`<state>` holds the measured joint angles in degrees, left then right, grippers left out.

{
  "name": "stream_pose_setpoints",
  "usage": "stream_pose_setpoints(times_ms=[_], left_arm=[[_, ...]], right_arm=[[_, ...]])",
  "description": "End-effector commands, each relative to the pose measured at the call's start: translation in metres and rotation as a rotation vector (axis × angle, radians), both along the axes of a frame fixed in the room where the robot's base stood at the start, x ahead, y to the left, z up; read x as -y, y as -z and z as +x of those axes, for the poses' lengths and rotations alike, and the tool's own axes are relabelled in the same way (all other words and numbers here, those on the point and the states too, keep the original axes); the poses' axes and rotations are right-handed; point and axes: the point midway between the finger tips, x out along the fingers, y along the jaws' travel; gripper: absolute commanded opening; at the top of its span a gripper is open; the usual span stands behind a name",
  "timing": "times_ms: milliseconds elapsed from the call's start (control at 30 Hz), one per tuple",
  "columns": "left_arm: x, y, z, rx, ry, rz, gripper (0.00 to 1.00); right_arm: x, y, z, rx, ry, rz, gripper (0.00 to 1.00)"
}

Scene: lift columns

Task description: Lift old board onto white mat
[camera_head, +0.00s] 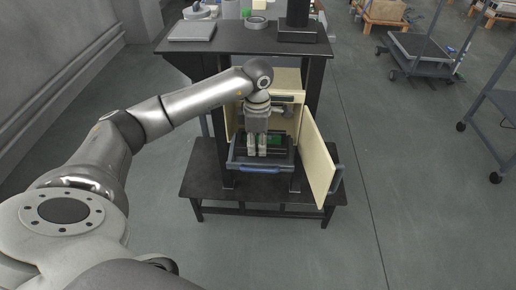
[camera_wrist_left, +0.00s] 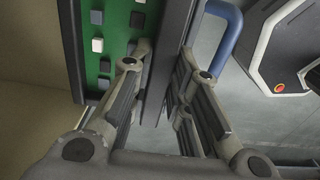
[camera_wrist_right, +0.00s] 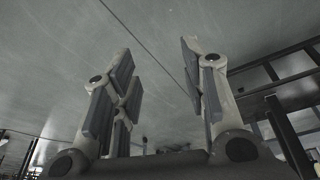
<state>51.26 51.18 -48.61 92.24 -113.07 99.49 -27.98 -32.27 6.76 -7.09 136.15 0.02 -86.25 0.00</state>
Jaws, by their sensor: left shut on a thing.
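A green circuit board (camera_head: 275,140) lies in a dark drawer tray (camera_head: 240,163) pulled out of a cream cabinet (camera_head: 287,78). In the left wrist view the board (camera_wrist_left: 112,45) shows at upper left with light and dark chips. My left gripper (camera_head: 256,152) points down at the tray. In its wrist view its fingers (camera_wrist_left: 160,85) are shut on the tray's dark front wall (camera_wrist_left: 168,55), with the board on one side and a blue handle (camera_wrist_left: 228,35) on the other. My right gripper (camera_wrist_right: 160,80) is open and empty. I cannot make out a white mat.
The cabinet's door (camera_head: 317,155) stands open to the right. The cabinet sits under a dark table (camera_head: 240,40) holding a flat grey device (camera_head: 192,30) and a black stand (camera_head: 297,30). A low dark bench (camera_head: 225,187) is below. Carts (camera_head: 415,50) stand right; floor between is clear.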

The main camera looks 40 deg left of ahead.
Motion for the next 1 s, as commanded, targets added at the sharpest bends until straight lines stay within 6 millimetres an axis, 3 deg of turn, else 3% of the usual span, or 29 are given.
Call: stream_pose_setpoints(times_ms=[33,200,400,1000], left_arm=[[0.000,-0.015,0.001,0.005,0.001,0.000,0.00],[0.000,-0.049,0.001,0.004,0.001,0.000,0.00],[0.000,-0.074,0.000,0.002,0.000,-0.001,0.00],[0.000,-0.081,0.000,0.001,0.000,0.000,0.00]], right_arm=[[-0.001,0.005,0.002,-0.005,0.000,0.000,0.40],[-0.002,0.026,0.005,-0.017,-0.002,-0.001,0.40],[-0.002,0.042,0.008,-0.022,-0.004,0.000,0.40],[-0.002,0.055,0.008,-0.030,-0.003,-0.001,0.40]])
